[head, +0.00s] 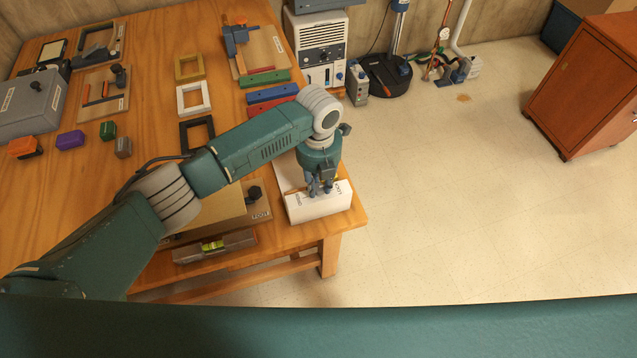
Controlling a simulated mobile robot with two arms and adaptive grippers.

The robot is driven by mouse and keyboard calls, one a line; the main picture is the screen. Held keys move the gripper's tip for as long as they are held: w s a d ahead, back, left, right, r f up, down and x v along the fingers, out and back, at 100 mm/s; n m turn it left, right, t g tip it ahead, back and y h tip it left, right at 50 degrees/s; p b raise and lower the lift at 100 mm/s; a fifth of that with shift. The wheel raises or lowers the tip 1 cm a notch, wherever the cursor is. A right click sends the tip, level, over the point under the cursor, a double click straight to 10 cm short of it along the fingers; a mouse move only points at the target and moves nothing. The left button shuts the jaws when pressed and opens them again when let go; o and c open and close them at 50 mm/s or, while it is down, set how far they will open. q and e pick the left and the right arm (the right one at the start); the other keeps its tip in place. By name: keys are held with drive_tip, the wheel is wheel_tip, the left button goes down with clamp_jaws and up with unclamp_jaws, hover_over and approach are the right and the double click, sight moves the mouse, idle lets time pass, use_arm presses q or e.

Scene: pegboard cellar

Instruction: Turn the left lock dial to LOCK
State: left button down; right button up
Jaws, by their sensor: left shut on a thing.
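A white box (318,209) with small printed labels sits at the near right corner of the wooden table. One label (338,193) on its right side appears to read LOCK; the label on its left is too small to read surely. My left gripper (320,190) points down onto the top of this box and is shut on its dial. The fingers hide most of the dial, so its pointing direction cannot be told. A second dark knob (254,193) stands just left of it, by a tan box, apart from the gripper. My right gripper is not in view.
A spirit level (213,246) lies along the table's near edge. Red (273,103), blue and green bars and several frames lie behind my left arm. Blocks and a grey box (33,103) are at the left. Open floor lies right of the table.

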sight(319, 188)
use_arm(q)
drive_tip(key=c, duration=1.5)
unclamp_jaws()
drive_tip(key=shift+s+r, duration=0.1)
drive_tip(key=shift+s, duration=0.05)
drive_tip(key=shift+o, duration=0.2)
drive_tip(key=shift+r, duration=0.35)
wheel_tip(319, 188, up, 11)
drive_tip(key=shift+r, duration=0.15)
